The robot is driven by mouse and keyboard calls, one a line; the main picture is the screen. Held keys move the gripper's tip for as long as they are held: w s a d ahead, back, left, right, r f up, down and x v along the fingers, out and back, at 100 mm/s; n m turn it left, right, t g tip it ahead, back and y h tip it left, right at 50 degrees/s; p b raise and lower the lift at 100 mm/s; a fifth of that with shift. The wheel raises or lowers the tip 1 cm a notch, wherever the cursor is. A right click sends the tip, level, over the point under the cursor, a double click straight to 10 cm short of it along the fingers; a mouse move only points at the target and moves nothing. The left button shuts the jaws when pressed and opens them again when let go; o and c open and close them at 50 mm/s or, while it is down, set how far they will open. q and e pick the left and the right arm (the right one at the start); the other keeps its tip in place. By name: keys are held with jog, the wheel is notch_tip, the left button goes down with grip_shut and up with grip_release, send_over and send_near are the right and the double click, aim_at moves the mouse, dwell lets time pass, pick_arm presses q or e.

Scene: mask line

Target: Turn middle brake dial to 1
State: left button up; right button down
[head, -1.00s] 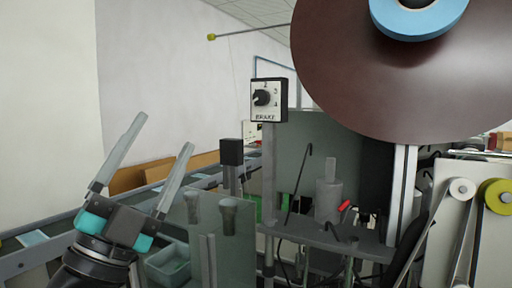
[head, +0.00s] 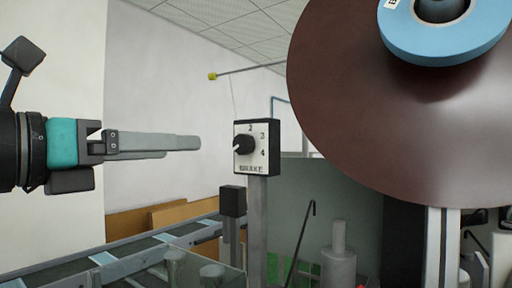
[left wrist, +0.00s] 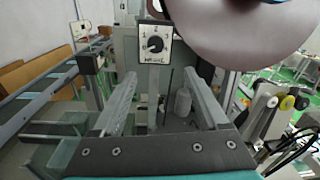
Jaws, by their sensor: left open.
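The brake dial is a black knob (head: 243,145) on a white, black-edged box (head: 257,148) marked BRAKE, on a grey post. My left gripper (head: 198,143) is level, pointing right at the knob, with a gap between tips and box. Its fingers overlap in the head view, but the left wrist view shows them (left wrist: 160,82) apart and empty. My right gripper is out of view.
A large dark brown disc (head: 370,120) with a blue ring (head: 440,45) hangs right of the box. A smaller black box (head: 232,201) stands below left. A conveyor (head: 120,262) runs along the wall. A thin rod (head: 250,69) extends above.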

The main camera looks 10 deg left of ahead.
pick_arm(q)
jog(key=p, duration=0.5)
send_near(240, 145)
jog(key=x, duration=0.7)
jog(key=shift+w+d, duration=0.15)
jog(key=shift+w, duration=0.05)
jog(key=shift+w+d, duration=0.2)
jog(key=shift+w, duration=0.35)
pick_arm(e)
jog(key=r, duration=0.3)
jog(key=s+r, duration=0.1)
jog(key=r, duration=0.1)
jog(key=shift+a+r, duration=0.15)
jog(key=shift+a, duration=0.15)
pick_arm(q)
jog(key=shift+c, duration=0.3)
grip_shut()
